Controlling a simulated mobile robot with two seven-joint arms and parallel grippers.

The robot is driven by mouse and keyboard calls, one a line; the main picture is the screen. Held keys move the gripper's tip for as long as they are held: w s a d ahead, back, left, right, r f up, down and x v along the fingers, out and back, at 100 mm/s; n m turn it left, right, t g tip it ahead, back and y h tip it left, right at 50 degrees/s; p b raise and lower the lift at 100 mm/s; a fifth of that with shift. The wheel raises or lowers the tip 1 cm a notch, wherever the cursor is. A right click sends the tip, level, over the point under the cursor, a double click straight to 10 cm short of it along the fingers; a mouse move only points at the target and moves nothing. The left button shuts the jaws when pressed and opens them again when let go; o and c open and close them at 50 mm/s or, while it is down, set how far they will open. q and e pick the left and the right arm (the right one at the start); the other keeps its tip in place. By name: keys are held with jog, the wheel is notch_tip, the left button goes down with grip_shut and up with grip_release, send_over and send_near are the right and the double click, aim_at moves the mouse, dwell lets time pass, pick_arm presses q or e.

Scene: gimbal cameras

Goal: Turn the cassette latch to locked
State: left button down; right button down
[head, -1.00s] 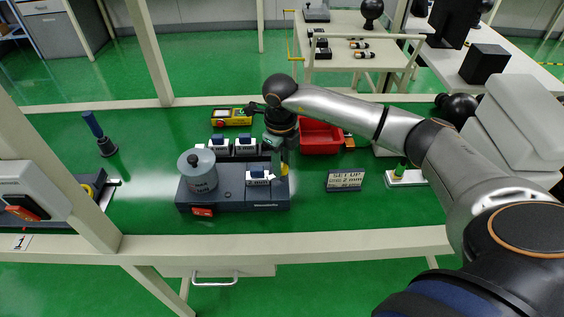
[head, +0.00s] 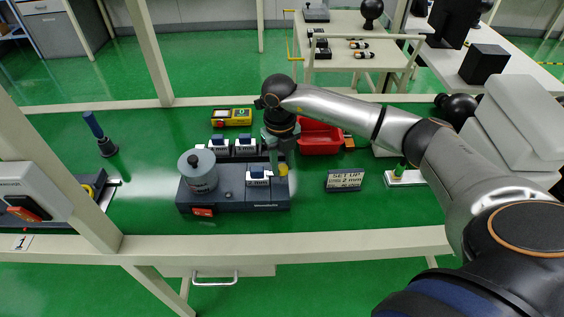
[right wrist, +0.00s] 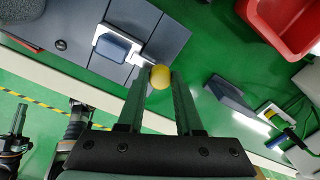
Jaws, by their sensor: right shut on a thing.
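The dark grey base unit (head: 235,200) stands near the front of the green bench. A cassette with a dark blue handle (head: 258,173) sits in its right part; it also shows in the right wrist view (right wrist: 117,45). The latch's yellow knob (head: 283,169) is at the unit's right end. In the right wrist view the knob (right wrist: 160,76) lies between my fingertips, beside a small pale metal piece near the cassette. My right gripper (head: 281,160) points down and is shut on the knob. The latch lever is largely hidden.
A grey cylinder (head: 199,172) stands on the unit's left part. Two similar cassettes (head: 232,147) stand behind the unit. A yellow meter (head: 231,117) and a red bin (head: 321,138) are farther back.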

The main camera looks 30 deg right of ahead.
aim_at(281, 168)
jog(key=c, duration=0.6)
grip_release()
jog(key=r, duration=1.2)
jog(key=shift+a+r+b, duration=0.2)
jog(key=shift+r+b, duration=0.05)
jog(key=shift+b, duration=0.15)
